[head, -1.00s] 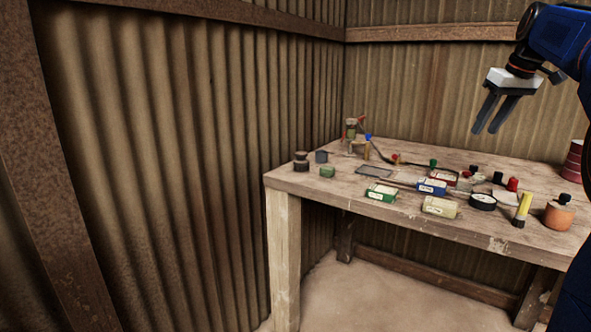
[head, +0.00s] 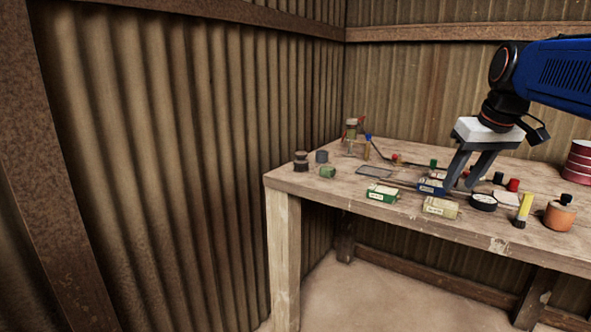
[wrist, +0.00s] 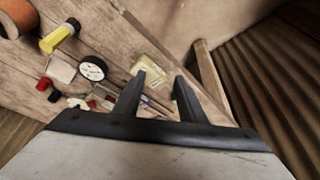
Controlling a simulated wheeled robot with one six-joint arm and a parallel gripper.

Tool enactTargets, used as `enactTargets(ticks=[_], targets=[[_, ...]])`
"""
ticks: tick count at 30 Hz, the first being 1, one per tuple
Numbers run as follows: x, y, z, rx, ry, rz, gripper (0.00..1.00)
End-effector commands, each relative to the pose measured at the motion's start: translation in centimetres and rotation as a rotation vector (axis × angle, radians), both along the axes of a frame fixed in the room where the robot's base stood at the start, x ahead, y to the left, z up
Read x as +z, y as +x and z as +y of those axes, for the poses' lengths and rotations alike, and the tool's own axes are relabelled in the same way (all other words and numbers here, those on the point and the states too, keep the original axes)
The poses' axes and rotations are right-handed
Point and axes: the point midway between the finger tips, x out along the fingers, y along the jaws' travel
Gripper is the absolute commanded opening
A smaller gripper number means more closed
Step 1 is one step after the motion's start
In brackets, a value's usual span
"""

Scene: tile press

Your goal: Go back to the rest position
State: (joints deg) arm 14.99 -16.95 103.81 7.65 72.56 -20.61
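My gripper (head: 459,187) is in the head view, above the right half of the wooden workbench (head: 300,180), fingers pointing down and a little left. The two dark fingers are apart and nothing shows between them. In the wrist view my gripper (wrist: 162,78) also has a clear gap between its fingers. In the head view the fingers overlap a blue box (head: 430,187) and partly hide it. I cannot tell how high above the bench the fingertips are.
A green-white box (head: 383,193), a cream box (head: 440,207), a round black gauge (head: 483,202), a yellow tube (head: 525,206) and an orange jar (head: 559,214) stand along the bench front. Red tins (head: 578,160) stand at the right. Corrugated walls (head: 150,150) close the left and back.

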Motion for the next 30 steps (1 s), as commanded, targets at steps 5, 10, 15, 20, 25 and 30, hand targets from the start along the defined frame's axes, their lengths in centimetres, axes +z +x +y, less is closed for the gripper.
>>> enactTargets(ticks=[5, 10, 15, 20, 25, 30], targets=[[-4.6, -5.5, 3.3, -0.020, -0.003, -0.002, 0.37], [-9.6, -10.5, 5.5, -0.041, -0.004, -0.007, 0.37], [-15.0, -15.5, 7.2, -0.057, -0.004, -0.016, 0.37], [-19.8, -19.4, 8.1, -0.069, -0.004, -0.024, 0.37], [-23.0, -21.6, 8.5, -0.075, -0.003, -0.030, 0.37], [-23.8, -22.2, 8.6, -0.079, -0.002, -0.032, 0.37]])
